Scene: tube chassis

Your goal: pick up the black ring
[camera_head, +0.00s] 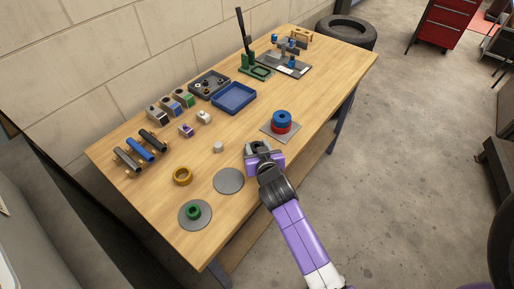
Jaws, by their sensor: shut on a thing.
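My gripper (256,150) is over the front right part of the wooden table, at the end of my purple arm. It is shut on a dark thing that looks like the black ring (255,146). The hand hides much of it, and I cannot tell how high it is above the table. A blue ring (282,116) sits on a red ring (281,127) on a square grey plate just beyond my gripper. A green ring (193,212) lies on a round grey disc.
The table (150,200) stands against a block wall. A bare grey disc (228,181) lies left of my gripper. A blue tray (234,98), a dark tray (209,84) and a green lever press (252,65) stand further back. Tubes and small blocks line the wall side.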

